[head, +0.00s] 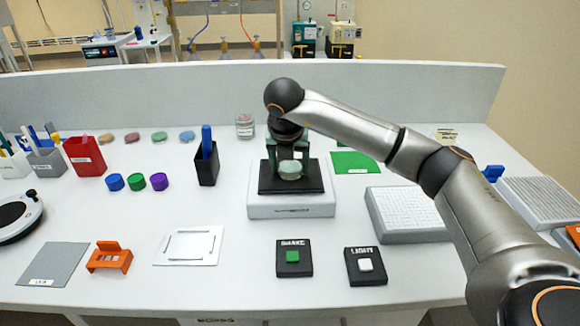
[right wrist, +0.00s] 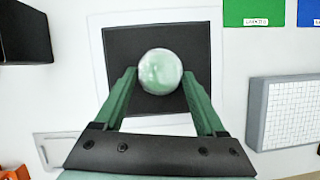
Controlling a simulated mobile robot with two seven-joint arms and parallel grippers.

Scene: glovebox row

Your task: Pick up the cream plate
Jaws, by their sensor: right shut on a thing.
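My right gripper (head: 289,165) reaches down over the black top of a white device in the middle of the table. Its green fingers are shut on a small round pale green-and-white dish (head: 290,170). In the right wrist view, the dish (right wrist: 160,69) sits between the two fingertips (right wrist: 159,78), over the black pad (right wrist: 125,45). I cannot tell whether the dish touches the pad. No dish in the grip looks plainly cream. My left gripper is not in view.
Tan, red, green and blue discs (head: 159,136) lie at the back left. A black holder (head: 206,164) with a blue item stands left of the white device (head: 291,207). A green mat (head: 354,163) and a grey-white block (head: 408,213) are to the right. Two button pads (head: 293,257) lie in front.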

